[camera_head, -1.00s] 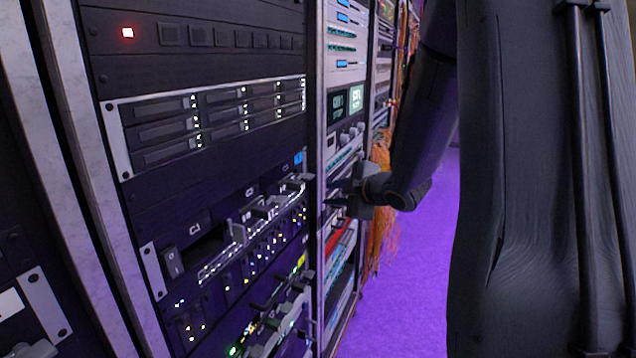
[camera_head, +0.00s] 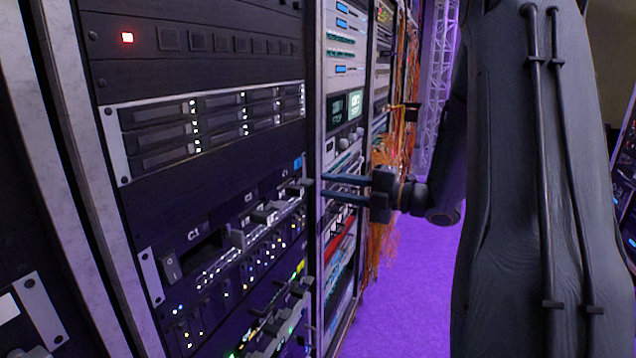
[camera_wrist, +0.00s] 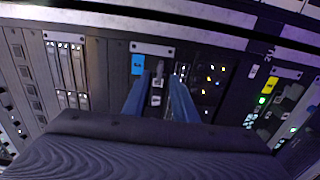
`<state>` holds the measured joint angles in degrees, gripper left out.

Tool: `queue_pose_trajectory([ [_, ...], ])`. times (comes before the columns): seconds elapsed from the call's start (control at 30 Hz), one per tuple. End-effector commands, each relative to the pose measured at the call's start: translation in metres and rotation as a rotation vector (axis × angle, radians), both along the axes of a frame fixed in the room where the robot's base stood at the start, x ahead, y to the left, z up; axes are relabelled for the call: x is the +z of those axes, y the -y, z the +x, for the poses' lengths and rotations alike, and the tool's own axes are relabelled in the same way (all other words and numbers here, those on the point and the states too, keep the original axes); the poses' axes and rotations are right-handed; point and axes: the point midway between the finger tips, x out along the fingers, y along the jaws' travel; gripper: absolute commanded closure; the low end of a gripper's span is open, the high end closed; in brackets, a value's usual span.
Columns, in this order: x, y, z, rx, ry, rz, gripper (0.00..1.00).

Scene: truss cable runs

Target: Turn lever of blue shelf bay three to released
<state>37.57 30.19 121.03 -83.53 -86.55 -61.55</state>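The blue-marked shelf shows in the head view as a dark panel with a blue tag (camera_head: 298,163) at its right end. Grey levers stick out along it, with one lever (camera_head: 297,186) near the tag at the right end. My gripper (camera_head: 323,188) is open, its two fingers apart and pointing left at that end of the shelf. In the wrist view, the blue tag (camera_wrist: 137,64) is beside the left fingertip. A small grey lever (camera_wrist: 157,84) shows between the fingers of my gripper (camera_wrist: 159,80). I cannot tell whether they touch it.
A yellow-tagged shelf (camera_head: 300,267) with more levers and lights is below. A disk-bay panel (camera_head: 215,120) is above. The neighbouring rack (camera_head: 343,60) and hanging orange cables (camera_head: 380,240) stand at the right. The purple floor (camera_head: 405,290) there is clear.

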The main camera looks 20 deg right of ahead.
Motion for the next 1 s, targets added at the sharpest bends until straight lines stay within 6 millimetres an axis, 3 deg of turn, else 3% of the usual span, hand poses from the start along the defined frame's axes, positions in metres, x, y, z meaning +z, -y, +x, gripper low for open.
queue_pose_trajectory([
  [0.27,0.000,-0.025,0.024,0.001,-0.002,0.001,0.75],
  [0.63,-0.001,-0.029,0.029,-0.002,-0.003,0.000,0.75],
  [0.8,-0.001,-0.029,0.029,-0.002,-0.003,0.000,1.00],
  [1.0,-0.001,-0.029,0.029,-0.002,-0.005,0.002,1.00],
])
